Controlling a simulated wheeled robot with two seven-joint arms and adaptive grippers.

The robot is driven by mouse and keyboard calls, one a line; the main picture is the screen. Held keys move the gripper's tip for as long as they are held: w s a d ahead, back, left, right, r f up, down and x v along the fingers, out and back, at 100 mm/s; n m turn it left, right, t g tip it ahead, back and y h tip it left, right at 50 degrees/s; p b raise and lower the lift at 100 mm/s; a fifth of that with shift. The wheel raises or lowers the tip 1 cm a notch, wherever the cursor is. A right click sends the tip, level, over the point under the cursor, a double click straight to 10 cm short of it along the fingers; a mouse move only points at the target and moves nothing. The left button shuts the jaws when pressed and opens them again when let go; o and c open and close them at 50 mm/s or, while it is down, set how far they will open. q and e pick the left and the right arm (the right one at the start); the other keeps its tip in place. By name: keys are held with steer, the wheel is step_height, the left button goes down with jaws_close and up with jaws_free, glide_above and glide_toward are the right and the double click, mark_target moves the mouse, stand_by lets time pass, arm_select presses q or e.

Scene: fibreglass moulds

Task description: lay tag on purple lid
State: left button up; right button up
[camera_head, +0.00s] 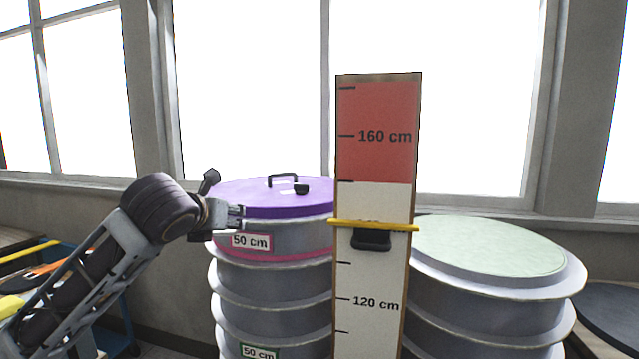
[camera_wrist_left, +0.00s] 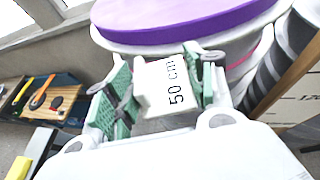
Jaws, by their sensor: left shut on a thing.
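The purple lid (camera_head: 250,193) covers the top of the left stack of grey ring moulds, with a black handle (camera_head: 283,179) on it. It also shows at the top of the left wrist view (camera_wrist_left: 180,22). My left gripper (camera_head: 236,214) is at the lid's left edge, close to its rim. In the left wrist view my left gripper (camera_wrist_left: 165,90) is shut on a white tag (camera_wrist_left: 165,86) printed "50 cm". The tag is hard to make out in the head view. My right gripper is out of view.
A tall measuring board (camera_head: 376,210) with a yellow slider (camera_head: 400,228) stands right of the lid, partly hiding the stack. Another mould stack (camera_head: 490,280) with a pale green top is right of it. A bench with tools (camera_wrist_left: 45,95) is at left.

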arm_select(q)
steer(key=s+d+r+m+h+p, duration=0.1)
steer(key=d+r, duration=0.4)
steer(key=r, duration=0.7)
steer(key=s+d+r+m+g+h+p, duration=0.15)
steer(key=d+r, duration=0.35)
steer(key=r, duration=0.6)
steer(key=s+d+r+m+t+h+p, duration=0.1)
steer(key=d+r, duration=0.4)
steer(key=r, duration=0.7)
steer(key=w+f, duration=0.7)
steer(key=f, duration=0.4)
steer(key=w+f, duration=0.8)
steer(key=f, duration=0.3)
steer(key=shift+a+n, duration=0.35)
steer(key=shift+r+y, duration=0.1)
steer(key=shift+y, duration=0.15)
